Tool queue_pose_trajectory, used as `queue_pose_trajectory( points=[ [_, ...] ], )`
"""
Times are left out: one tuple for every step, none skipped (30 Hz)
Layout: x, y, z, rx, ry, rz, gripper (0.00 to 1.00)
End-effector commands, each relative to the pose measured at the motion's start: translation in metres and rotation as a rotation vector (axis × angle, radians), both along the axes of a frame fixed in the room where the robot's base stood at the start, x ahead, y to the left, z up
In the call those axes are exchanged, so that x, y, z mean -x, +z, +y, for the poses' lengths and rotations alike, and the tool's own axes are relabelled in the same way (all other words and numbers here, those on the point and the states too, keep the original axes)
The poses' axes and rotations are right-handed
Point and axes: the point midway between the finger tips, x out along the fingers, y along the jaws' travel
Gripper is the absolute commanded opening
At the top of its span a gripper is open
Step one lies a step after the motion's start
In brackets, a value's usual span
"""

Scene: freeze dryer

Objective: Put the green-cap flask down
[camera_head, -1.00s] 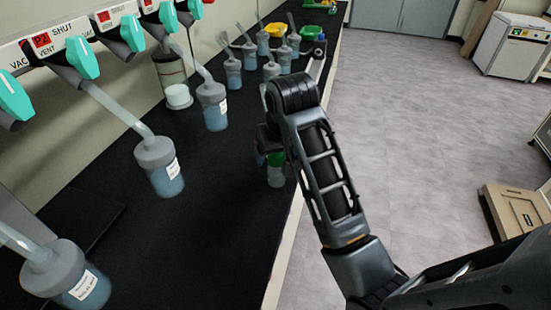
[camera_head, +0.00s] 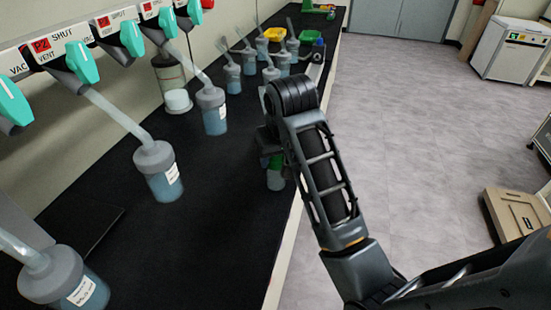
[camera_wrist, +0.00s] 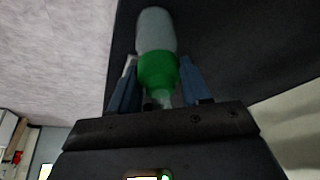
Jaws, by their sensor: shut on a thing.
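The green-cap flask (camera_head: 275,179) is at the right edge of the black bench in the head view, partly hidden behind my arm. My gripper (camera_head: 268,158) is around its green cap. In the wrist view my gripper (camera_wrist: 158,85) has its two blue fingers on either side of the green cap, shut on it. The clear flask body (camera_wrist: 156,32) extends away from the fingers over the dark bench top. I cannot tell whether the flask's base touches the bench.
Grey-capped flasks (camera_head: 158,172) with blue liquid hang on tubes from the teal-handled valves (camera_head: 83,62) along the left. The bench (camera_head: 205,225) is bare in the middle front.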

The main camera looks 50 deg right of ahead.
Motion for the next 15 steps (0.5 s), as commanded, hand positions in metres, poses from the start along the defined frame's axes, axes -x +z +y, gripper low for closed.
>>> queue_pose_trajectory(
  points=[
    [-0.001,0.005,0.0,0.001,-0.001,-0.004,0.09],
    [-0.001,0.008,-0.001,0.002,-0.001,-0.005,0.09],
    [-0.001,0.013,-0.001,0.003,-0.001,-0.006,0.09],
    [-0.001,0.017,-0.001,0.002,-0.001,-0.006,0.09],
    [-0.001,0.023,-0.001,0.003,-0.001,-0.007,0.09],
    [-0.002,0.03,-0.001,0.002,-0.002,-0.008,0.09],
    [-0.002,0.037,-0.001,0.002,-0.002,-0.008,0.09],
    [0.0,0.043,-0.007,0.002,-0.005,-0.008,0.09],
    [0.002,0.049,-0.017,0.001,-0.008,-0.005,0.09],
    [0.004,0.052,-0.024,0.001,-0.008,-0.004,0.09],
    [0.005,0.057,-0.03,0.0,-0.007,-0.003,0.09],
    [0.007,0.063,-0.038,0.0,-0.007,-0.003,0.09],
    [0.008,0.066,-0.043,0.0,-0.006,-0.002,0.09],
    [0.009,0.069,-0.048,0.0,-0.006,-0.002,0.09],
    [0.01,0.073,-0.054,0.0,-0.004,-0.003,0.09]
  ],
)
